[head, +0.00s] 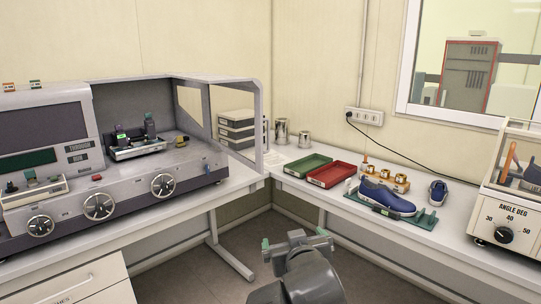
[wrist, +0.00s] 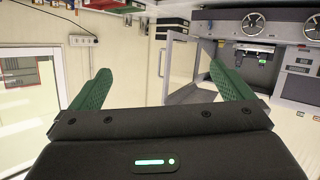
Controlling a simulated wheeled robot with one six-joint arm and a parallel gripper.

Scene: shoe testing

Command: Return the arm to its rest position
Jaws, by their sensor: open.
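My gripper (head: 298,245) shows in the head view at the bottom centre, in the open gap between the two benches. Its two green fingers are spread wide in the wrist view (wrist: 158,88), with nothing between them. It touches no bench or object that I can see. The wrist view is upside down, with the benches along its top. My arm's grey link runs below the gripper in the head view.
A blue shoe (head: 388,198) sits on a green fixture on the right bench, beside red (head: 331,174) and green (head: 307,165) trays. A grey testing machine (head: 120,160) fills the left bench. An angle tester (head: 506,200) stands far right. The floor between is clear.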

